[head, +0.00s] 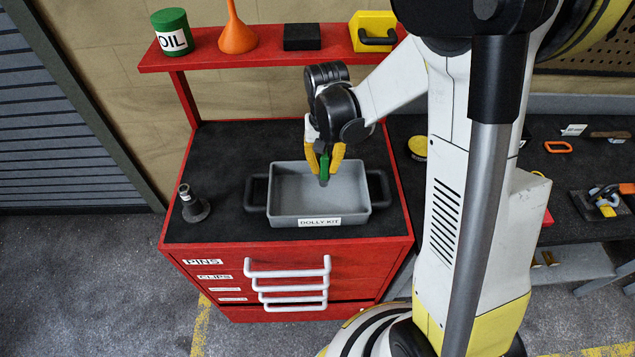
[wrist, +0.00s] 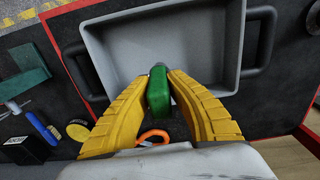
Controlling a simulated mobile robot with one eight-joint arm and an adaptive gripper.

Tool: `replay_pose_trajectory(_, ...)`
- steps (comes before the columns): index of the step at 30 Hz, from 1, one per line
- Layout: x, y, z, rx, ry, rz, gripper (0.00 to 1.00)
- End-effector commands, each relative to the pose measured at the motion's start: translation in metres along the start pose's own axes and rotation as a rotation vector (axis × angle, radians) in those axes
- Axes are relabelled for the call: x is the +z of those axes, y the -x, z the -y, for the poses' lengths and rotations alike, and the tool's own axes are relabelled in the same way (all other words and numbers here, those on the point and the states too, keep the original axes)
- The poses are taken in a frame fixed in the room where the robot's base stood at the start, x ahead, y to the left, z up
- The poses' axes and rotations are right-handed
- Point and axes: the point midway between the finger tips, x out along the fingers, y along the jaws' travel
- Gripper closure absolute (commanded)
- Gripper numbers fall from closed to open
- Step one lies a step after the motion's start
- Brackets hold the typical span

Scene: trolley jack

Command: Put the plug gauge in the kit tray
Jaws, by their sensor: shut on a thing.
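The plug gauge (head: 324,167) has a green handle and a grey end. My gripper (head: 323,172) has its yellow fingers shut on the handle and holds it pointing down. In the wrist view the green handle (wrist: 158,95) shows between the fingers, its grey tip partly hidden. The grey kit tray (head: 318,208), labelled DOLLY KIT, stands on the black top of the red cabinet. The gauge hangs over the tray, toward its right half. The tray looks empty in the head view; whether the gauge touches its floor I cannot tell.
A dark conical stand (head: 196,208) is left of the tray. An oil can (head: 172,32), an orange funnel (head: 237,35), a black block (head: 302,37) and a yellow box (head: 372,30) sit on the red shelf behind. An orange carabiner (head: 558,147) lies on the right bench.

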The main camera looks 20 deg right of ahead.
Motion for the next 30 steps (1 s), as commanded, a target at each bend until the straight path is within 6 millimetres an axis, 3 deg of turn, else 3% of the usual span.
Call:
replay_pose_trajectory(4, 0.008, -0.01, 0.014, 0.0, 0.001, 0.0, 1.0)
replay_pose_trajectory(8, 0.009, -0.017, 0.016, 0.0, -0.001, 0.0, 1.0)
replay_pose_trajectory(15, 0.009, -0.051, 0.016, 0.0, -0.001, 0.0, 1.0)
replay_pose_trajectory(26, 0.009, -0.055, 0.016, 0.0, -0.001, 0.0, 1.0)
replay_pose_trajectory(27, 0.009, -0.055, 0.016, 0.0, -0.001, 0.0, 0.77)
replay_pose_trajectory(28, 0.009, -0.054, 0.016, 0.0, -0.001, 0.0, 0.68)
replay_pose_trajectory(30, 0.009, -0.054, 0.016, 0.0, -0.001, 0.0, 0.65)
